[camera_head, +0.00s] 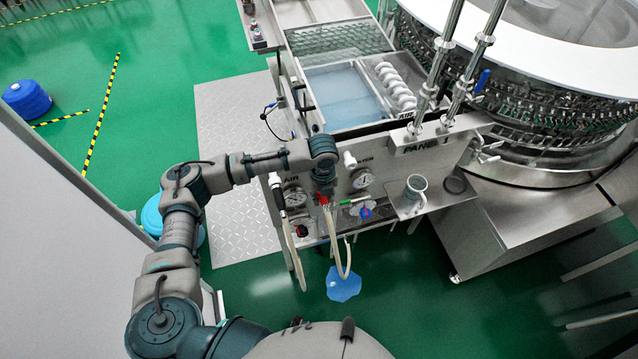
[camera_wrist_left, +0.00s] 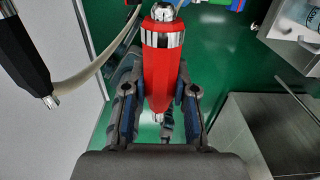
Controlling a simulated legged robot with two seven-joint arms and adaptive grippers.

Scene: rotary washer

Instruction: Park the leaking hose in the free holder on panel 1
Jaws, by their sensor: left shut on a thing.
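My left gripper (camera_head: 324,192) is in front of panel 1 (camera_head: 335,184). In the left wrist view its fingers (camera_wrist_left: 160,104) are shut on a red hose nozzle (camera_wrist_left: 161,62) with metal ends. The nozzle shows in the head view as a red bit (camera_head: 322,200) under the gripper. A cream hose (camera_head: 346,262) hangs in a loop below it, above a blue puddle (camera_head: 343,285) on the floor. A second hose with a black end (camera_head: 280,198) hangs at the left, under the AIR label. A white fitting (camera_head: 350,160) near the WATER label looks empty. My right gripper is not in view.
A grey mug (camera_head: 415,188) stands on a small metal shelf (camera_head: 435,200). The rotary washer (camera_head: 540,110) fills the right. The green floor in front is mostly clear.

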